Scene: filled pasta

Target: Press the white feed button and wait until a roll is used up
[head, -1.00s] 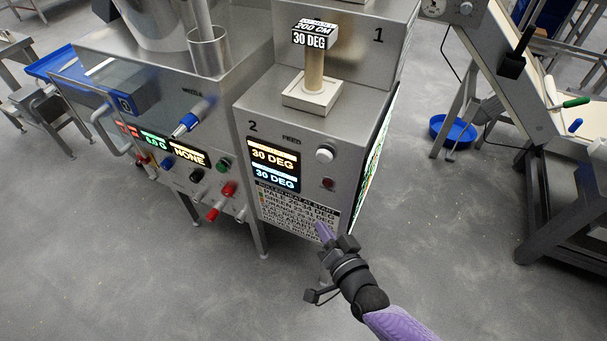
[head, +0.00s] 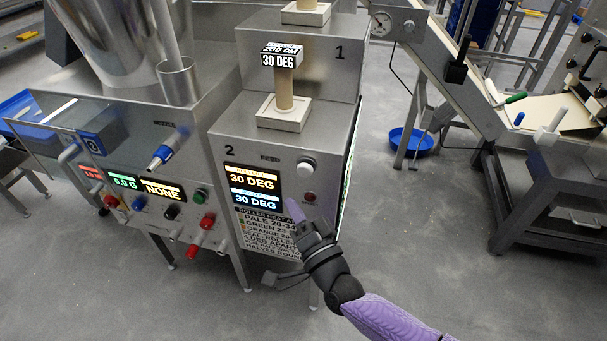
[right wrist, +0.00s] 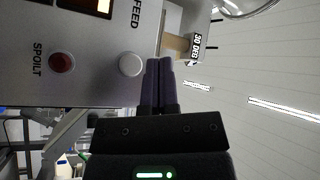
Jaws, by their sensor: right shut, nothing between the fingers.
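The white feed button (head: 306,164) is a round knob on the front of the steel unit marked 2, beside the "FEED" label. It also shows in the right wrist view (right wrist: 130,64). My right gripper (head: 293,208) is shut and empty, below the button in the head view. In the right wrist view its purple fingertips (right wrist: 159,62) appear just right of the button; I cannot tell whether they touch it. A pale brown upright roll (head: 285,92) stands on a square base on top of the unit, under a block reading "30 DEG". My left gripper is not in view.
A red button (head: 310,197), labelled "SPOILT" in the wrist view, sits below the feed button. Knobs and levers crowd the panel at left. A blue bowl (head: 411,141) lies on the floor, right. A conveyor stands beyond.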

